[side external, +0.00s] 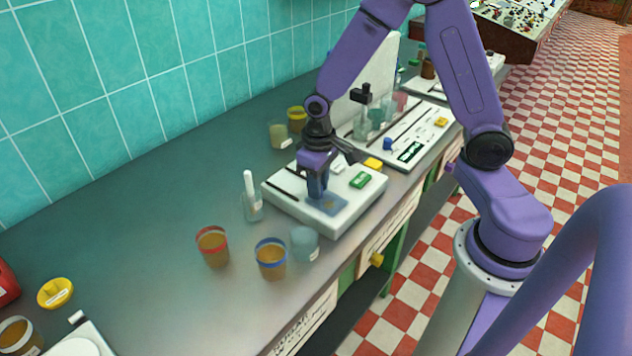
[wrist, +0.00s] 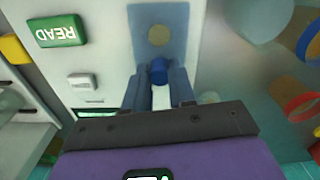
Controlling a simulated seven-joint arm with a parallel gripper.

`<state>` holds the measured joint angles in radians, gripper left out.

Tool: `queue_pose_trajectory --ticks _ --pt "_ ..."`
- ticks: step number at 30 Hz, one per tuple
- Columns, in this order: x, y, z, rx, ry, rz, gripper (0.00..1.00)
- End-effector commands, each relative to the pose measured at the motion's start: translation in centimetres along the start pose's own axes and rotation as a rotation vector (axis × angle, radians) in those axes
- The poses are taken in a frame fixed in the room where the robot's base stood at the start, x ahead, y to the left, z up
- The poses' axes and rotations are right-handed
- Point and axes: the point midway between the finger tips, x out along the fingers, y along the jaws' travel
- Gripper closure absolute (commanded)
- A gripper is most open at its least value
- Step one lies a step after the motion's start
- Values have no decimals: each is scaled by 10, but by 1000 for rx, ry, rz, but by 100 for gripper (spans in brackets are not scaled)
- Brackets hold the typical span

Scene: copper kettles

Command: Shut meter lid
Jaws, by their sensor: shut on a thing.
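The meter (side external: 285,207) is a white box on the grey counter, and its white top fills the left and middle of the wrist view (wrist: 108,60). A blue lid panel (side external: 336,206) lies at the front of the meter's top, looking flat or nearly so. In the wrist view the blue panel (wrist: 175,40) has a tan round spot. My gripper (side external: 318,196) is down at the panel. In the wrist view my gripper (wrist: 159,78) is shut on a blue knob (wrist: 158,70) at the panel's near edge. Whether the panel is fully seated cannot be told.
A green READ button (side external: 361,180) is on the meter's top. A clear bottle (side external: 251,200), a red-rimmed cup (side external: 212,246), a blue-rimmed cup (side external: 271,258) and a bluish cup (side external: 304,244) stand close by. A second white device (side external: 405,135) stands behind. The counter's left middle is clear.

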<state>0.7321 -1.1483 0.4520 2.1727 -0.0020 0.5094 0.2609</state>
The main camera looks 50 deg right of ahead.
Motion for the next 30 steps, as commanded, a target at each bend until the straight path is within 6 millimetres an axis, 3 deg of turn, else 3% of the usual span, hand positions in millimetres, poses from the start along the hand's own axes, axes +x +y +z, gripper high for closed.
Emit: queue_pose_trajectory --ticks 3,4,6,19,30 --pt "0 -1 4 -1 -12 1 100" --pt "0 -1 4 -2 -12 1 72" --pt "0 -1 4 -2 -12 1 50" --pt "-7 -1 2 -1 -6 0 49" --pt "-67 -1 0 -2 -1 -1 49"
